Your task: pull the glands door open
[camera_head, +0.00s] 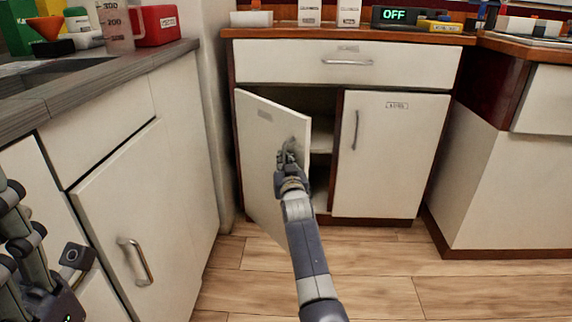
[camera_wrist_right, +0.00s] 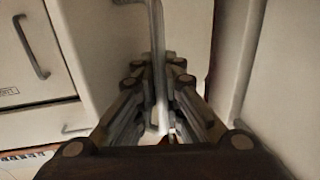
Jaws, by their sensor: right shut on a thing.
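A white cabinet door (camera_head: 268,150) on the left of the back base cabinet stands partly open, swung out toward me. Its small label is too blurred to read, so I cannot confirm that it is the glands door. My right gripper (camera_head: 288,152) is at the door's handle, near its free edge. In the right wrist view the metal handle bar (camera_wrist_right: 158,55) runs between the fingers of my right gripper (camera_wrist_right: 158,95), which is shut on it. My left gripper (camera_head: 45,265) shows only in part at the lower left, away from the door; its jaws are unclear.
The closed right-hand door (camera_head: 385,155) and the drawer (camera_head: 290,63) above belong to the same cabinet. A side counter (camera_head: 60,95) stands on the left, another cabinet (camera_head: 490,170) on the right. Wooden floor (camera_head: 400,270) in front is clear.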

